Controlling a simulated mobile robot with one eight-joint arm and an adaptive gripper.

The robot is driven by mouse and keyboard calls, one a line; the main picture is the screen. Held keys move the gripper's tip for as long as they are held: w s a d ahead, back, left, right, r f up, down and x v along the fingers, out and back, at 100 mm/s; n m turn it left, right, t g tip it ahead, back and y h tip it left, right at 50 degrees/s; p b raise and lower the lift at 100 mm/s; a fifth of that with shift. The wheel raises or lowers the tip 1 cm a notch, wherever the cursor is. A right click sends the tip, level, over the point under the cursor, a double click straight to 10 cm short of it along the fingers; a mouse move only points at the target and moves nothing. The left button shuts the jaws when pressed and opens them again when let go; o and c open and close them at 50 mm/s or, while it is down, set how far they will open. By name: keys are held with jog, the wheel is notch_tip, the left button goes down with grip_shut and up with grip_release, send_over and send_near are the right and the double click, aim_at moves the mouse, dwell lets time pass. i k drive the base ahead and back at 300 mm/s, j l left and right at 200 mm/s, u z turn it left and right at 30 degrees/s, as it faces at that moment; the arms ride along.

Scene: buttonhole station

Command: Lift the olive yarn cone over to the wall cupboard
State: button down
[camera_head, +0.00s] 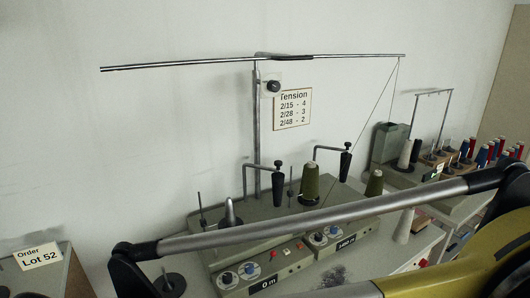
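An olive yarn cone (310,183) stands upright on the grey winding machine (270,212), near the middle of the picture. A second olive cone (374,184) stands to its right, its lower part hidden behind a silver bar. I cannot tell which of the two the task means. No wall cupboard can be made out; a beige panel (512,85) shows at the right edge, but I cannot tell what it is. My gripper is not in view.
The silver bar (310,217) with black ends crosses the foreground and hides part of the machine. A thin metal mast with a long crossbar (200,63) rises behind the cones. Red and blue spools (482,156) stand at right. An "Order Lot 52" card (38,256) is at left.

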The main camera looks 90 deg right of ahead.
aim_at(310, 182)
jog(key=z, duration=3.4)
